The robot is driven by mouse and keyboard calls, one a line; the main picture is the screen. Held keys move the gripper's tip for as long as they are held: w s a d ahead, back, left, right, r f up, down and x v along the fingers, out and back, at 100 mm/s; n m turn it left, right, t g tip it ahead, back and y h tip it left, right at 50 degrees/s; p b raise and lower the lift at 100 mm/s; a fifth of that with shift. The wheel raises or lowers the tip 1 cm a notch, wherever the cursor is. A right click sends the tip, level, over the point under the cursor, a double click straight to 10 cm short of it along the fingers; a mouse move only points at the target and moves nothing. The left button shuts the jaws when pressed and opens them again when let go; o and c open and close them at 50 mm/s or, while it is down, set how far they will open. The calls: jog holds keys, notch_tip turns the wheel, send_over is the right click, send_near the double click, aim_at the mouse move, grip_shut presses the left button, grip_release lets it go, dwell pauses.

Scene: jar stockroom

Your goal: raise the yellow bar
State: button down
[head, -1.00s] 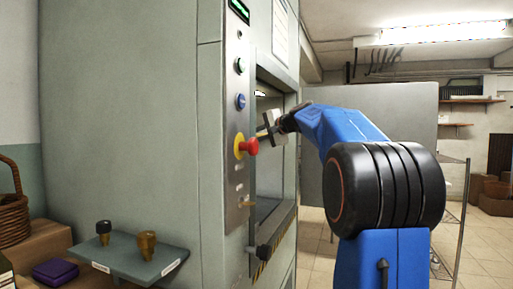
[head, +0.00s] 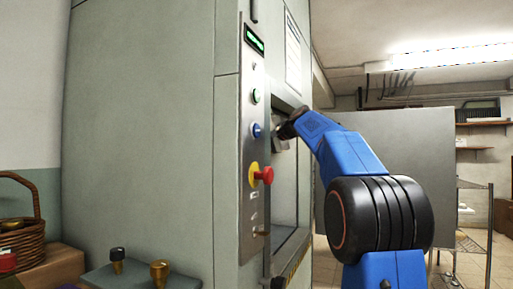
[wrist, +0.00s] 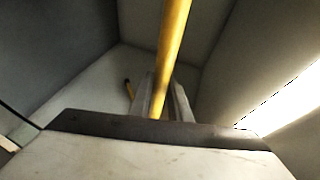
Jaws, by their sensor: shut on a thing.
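The yellow bar (wrist: 173,45) runs down the middle of the wrist view, to between the fingers of my gripper (wrist: 160,98). My gripper is shut on it. In the head view my gripper (head: 279,138) is inside the upper part of the opening in the tall grey-green machine (head: 150,120), partly hidden by the front panel and my wrist. I cannot make out the yellow bar in the head view.
The machine's metal panel (head: 252,150) has a red stop button (head: 264,175) and a blue button (head: 256,130). A small shelf (head: 185,281) with two knobs juts out at lower left. A wicker basket (head: 22,240) stands left. A grey partition (head: 410,160) stands behind my arm.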

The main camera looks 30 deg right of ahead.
jog(key=c, duration=1.6)
grip_release()
jog(key=shift+c, duration=0.2)
jog(key=shift+s, duration=0.1)
jog(key=v, duration=1.7)
jog(key=shift+d+r, duration=0.1)
